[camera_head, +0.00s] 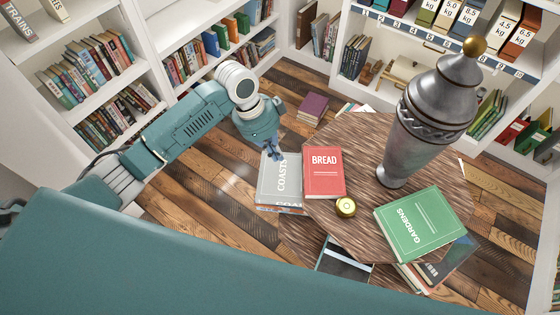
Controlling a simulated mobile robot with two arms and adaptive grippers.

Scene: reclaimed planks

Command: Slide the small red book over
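My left gripper (274,152) is above the grey COASTS book (280,182), just left of the red book's upper left corner. A small gap shows between the gripper and the red book. The fingers point down and are small and dark, so I cannot tell how far apart they are. My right gripper is not in view.
A tall metal urn (428,115) stands on the table right of the red book. A small round brass object (345,207) sits just below the book. A green GARDENS book (420,224) lies at the right front. White bookshelves surround the plank floor.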

